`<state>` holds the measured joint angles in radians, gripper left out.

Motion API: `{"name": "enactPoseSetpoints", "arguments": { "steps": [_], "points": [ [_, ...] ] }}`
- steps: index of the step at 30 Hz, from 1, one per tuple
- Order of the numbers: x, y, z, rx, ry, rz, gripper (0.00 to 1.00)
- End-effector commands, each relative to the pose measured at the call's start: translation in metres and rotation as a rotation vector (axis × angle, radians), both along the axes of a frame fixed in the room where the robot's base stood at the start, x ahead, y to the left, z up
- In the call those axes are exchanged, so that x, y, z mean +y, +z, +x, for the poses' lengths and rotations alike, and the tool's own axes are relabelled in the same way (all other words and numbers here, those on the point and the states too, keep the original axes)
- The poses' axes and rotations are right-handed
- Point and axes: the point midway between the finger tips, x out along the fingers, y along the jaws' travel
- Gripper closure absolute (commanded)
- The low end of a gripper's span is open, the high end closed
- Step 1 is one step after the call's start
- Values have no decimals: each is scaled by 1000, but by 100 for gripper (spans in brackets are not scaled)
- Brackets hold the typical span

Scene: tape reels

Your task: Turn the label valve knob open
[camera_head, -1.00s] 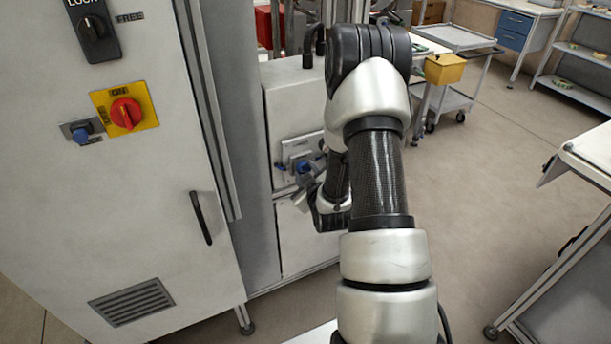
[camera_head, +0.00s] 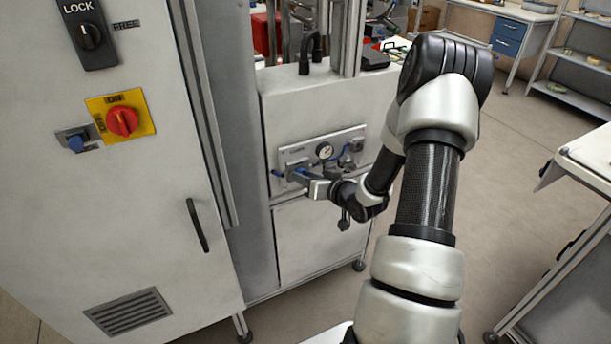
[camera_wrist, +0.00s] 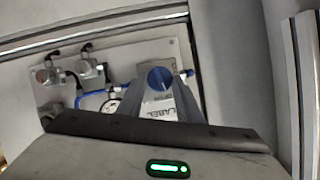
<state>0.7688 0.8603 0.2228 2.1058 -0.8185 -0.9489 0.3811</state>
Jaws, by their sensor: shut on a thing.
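The label valve knob (camera_wrist: 160,78) is a round blue knob on a grey panel plate (camera_head: 322,150) on the front of the machine. In the wrist view it sits between the two fingers of my gripper (camera_wrist: 162,86), which is shut on it, with lettering reading "LABEL" on the plate below the knob. In the head view my gripper (camera_head: 304,180) reaches the left part of the plate from the right, and the blue knob is mostly hidden there. I cannot tell the knob's exact turn.
A pressure gauge (camera_head: 325,151), blue tubing and small fittings share the plate. A tall cabinet (camera_head: 150,210) with a red rotary switch (camera_head: 122,121), a LOCK knob (camera_head: 90,36) and a black handle (camera_head: 198,225) stands left. A worktable (camera_head: 590,155) is at right; the floor between is clear.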

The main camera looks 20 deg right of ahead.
Motion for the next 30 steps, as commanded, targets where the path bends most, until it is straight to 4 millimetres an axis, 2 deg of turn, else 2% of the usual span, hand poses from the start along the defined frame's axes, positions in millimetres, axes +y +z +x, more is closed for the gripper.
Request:
{"name": "enactPoseSetpoints", "arguments": {
  "steps": [12, 30],
  "points": [
    [-3, 1, 1, 4, -2, 226, 90],
    [-3, 0, 1, 4, -1, 270, 90]
  ]
}}
